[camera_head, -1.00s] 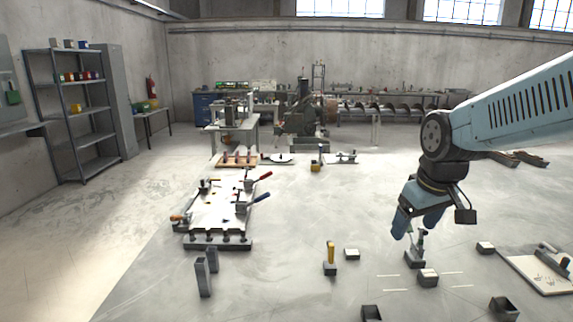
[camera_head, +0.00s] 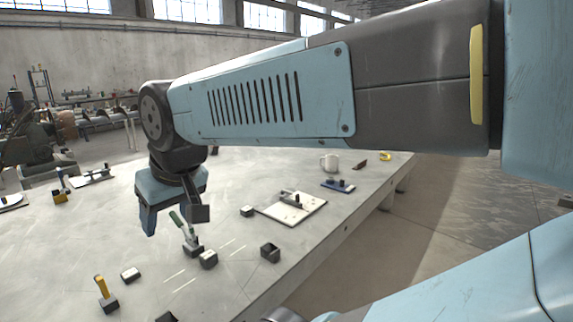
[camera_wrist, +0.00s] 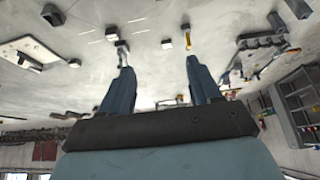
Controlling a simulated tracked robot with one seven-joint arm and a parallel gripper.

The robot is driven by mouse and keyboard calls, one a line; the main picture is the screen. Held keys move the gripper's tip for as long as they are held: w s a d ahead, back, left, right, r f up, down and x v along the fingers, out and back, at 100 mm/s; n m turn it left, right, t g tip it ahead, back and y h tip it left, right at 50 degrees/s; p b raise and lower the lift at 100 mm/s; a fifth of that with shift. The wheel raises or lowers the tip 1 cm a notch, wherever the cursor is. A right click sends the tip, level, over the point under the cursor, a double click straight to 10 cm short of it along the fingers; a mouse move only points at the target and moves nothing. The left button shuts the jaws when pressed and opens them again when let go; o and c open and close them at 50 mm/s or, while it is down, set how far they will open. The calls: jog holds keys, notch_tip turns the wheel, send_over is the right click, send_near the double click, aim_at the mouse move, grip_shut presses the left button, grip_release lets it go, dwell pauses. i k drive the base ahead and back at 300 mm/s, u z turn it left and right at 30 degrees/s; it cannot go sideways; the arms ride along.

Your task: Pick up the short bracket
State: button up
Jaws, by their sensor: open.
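My gripper (camera_wrist: 159,66) is open and empty, its two blue fingers spread in the wrist view. In the head view my gripper (camera_head: 168,215) hangs over the table, left of and behind a small green-handled clamp. Two dark grey upright pieces show at the wrist view's upper right. The smaller-looking piece (camera_wrist: 277,22) may be the short bracket, beside a larger bar (camera_wrist: 297,8) cut by the picture edge. Both stand well away from my fingers. I cannot tell surely which is the short bracket, and neither shows in the head view now.
The green-handled clamp (camera_head: 185,230) stands below my gripper. A white board (camera_head: 291,207), a blue piece (camera_head: 338,186) and a mug (camera_head: 329,162) lie right, by the table edge.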

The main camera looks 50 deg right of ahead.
aim_at(361, 165)
jog(key=u, duration=1.25)
jog(key=i, duration=0.1)
jog(key=z, duration=3.4)
jog(key=k, duration=0.9)
jog(key=z, duration=0.15)
jog(key=i, duration=0.95)
jog(key=u, duration=0.1)
